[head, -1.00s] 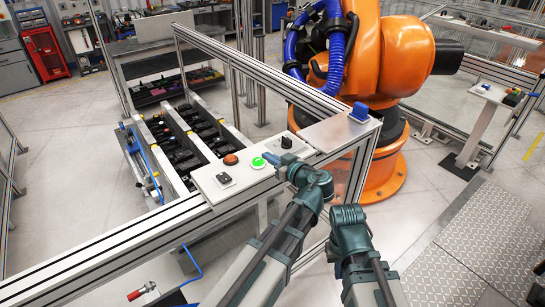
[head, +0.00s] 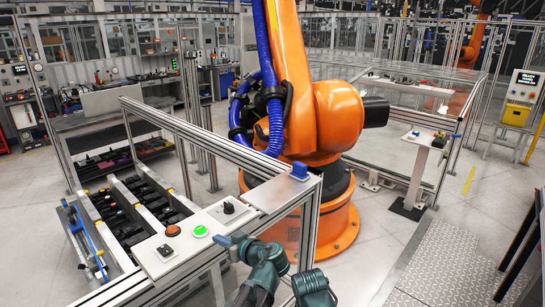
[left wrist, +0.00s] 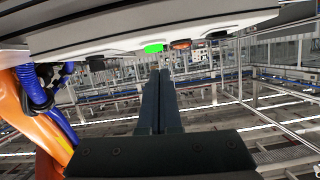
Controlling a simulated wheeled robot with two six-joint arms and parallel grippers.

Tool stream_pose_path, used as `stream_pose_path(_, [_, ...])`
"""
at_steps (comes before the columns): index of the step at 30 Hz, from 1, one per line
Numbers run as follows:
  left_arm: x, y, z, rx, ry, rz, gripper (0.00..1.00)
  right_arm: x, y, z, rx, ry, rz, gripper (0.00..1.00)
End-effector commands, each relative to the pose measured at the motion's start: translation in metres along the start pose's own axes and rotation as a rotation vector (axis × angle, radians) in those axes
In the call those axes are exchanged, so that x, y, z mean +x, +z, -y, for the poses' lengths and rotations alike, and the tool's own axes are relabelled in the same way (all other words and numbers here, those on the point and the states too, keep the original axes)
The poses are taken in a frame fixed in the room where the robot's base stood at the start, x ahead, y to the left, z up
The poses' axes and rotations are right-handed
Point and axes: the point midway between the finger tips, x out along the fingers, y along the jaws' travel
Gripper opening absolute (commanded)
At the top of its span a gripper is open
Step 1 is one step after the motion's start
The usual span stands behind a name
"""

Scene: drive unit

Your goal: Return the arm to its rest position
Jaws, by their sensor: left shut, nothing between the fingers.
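My left gripper (head: 222,240) is shut and empty. Its fingertips are beside the control panel (head: 190,243), just right of the green button (head: 200,231), with a small gap in the picture. In the left wrist view the closed fingers (left wrist: 161,76) point away below the panel's edge, and the green button (left wrist: 153,48) shows to the left of the tips. Part of my right arm (head: 313,288) shows at the bottom; its gripper is out of view.
The panel also carries a red button (head: 172,230) and a black knob (head: 228,207). An aluminium frame (head: 200,135) runs behind it, with a blue part (head: 298,170) at its corner. An orange robot (head: 335,120) stands beyond. Floor (head: 370,235) is open to the right.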

Motion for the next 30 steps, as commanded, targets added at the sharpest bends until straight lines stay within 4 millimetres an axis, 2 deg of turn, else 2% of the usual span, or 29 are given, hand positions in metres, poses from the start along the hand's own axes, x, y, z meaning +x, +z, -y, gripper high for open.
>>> stream_pose_path(1, [0.000, 0.034, 0.005, 0.060, -0.004, 0.070, 0.00, 0.017, -0.001, 0.002, -0.001, 0.000, 0.000, 0.00])
stream_pose_path(5, [-0.013, 0.123, 0.017, 0.299, 0.032, 0.333, 0.00, 0.047, -0.003, 0.004, -0.004, 0.001, 0.000, 0.00])
stream_pose_path(6, [-0.021, 0.152, 0.020, 0.384, 0.063, 0.420, 0.00, 0.056, -0.003, 0.005, -0.005, 0.001, 0.000, 0.00])
stream_pose_path(9, [-0.046, 0.215, 0.026, 0.589, 0.179, 0.623, 0.00, 0.076, -0.004, 0.007, -0.007, 0.002, 0.000, 0.00])
stream_pose_path(12, [-0.077, 0.265, 0.030, 0.771, 0.330, 0.788, 0.00, 0.092, -0.005, 0.008, -0.009, 0.002, -0.001, 0.00])
stream_pose_path(15, [-0.105, 0.299, 0.034, 0.911, 0.483, 0.903, 0.00, 0.103, -0.006, 0.009, -0.011, 0.003, -0.001, 0.00])
stream_pose_path(18, [-0.126, 0.319, 0.036, 1.005, 0.606, 0.973, 0.00, 0.111, -0.007, 0.010, -0.012, 0.003, -0.001, 0.00])
stream_pose_path(21, [-0.139, 0.328, 0.038, 1.057, 0.684, 1.008, 0.00, 0.114, -0.007, 0.010, -0.012, 0.003, -0.001, 0.00])
stream_pose_path(30, [-0.145, 0.330, 0.038, 1.080, 0.719, 1.022, 0.00, 0.113, -0.007, 0.010, -0.013, 0.003, -0.001, 0.00])
